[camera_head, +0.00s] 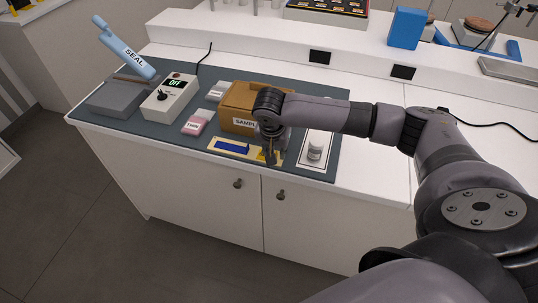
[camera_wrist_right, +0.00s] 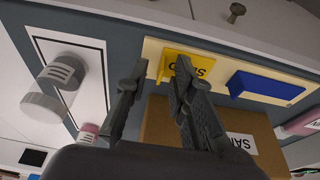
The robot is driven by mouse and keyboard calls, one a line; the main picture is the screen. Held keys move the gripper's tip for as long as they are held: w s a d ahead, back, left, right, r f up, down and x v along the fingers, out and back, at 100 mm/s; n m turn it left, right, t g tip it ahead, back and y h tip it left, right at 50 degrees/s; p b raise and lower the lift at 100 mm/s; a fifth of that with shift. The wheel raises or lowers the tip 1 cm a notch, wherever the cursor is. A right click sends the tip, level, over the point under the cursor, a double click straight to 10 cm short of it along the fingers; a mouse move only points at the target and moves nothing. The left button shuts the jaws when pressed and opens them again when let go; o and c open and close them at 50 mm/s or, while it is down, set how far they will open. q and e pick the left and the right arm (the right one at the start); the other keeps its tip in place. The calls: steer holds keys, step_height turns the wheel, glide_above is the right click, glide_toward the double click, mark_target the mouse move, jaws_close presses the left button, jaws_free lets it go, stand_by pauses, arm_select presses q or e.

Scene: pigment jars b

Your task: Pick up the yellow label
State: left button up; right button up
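The yellow label (camera_wrist_right: 204,65), with dark lettering, is at a cream board (camera_wrist_right: 153,47) in the right wrist view. In the head view only a little of the yellow label (camera_head: 262,156) shows beside my right gripper (camera_head: 271,157). In the wrist view my right gripper (camera_wrist_right: 162,64) is open, its fingers apart. One fingertip overlaps the label and the other is beside its left end. I cannot tell whether either finger touches it. My left gripper is not in view.
A blue label (camera_wrist_right: 265,86) is on the same board. A cardboard box (camera_head: 238,106) stands behind the board. A pink packet (camera_head: 195,126) and a sealer (camera_head: 128,93) are on the left.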

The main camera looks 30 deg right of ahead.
jaws_close()
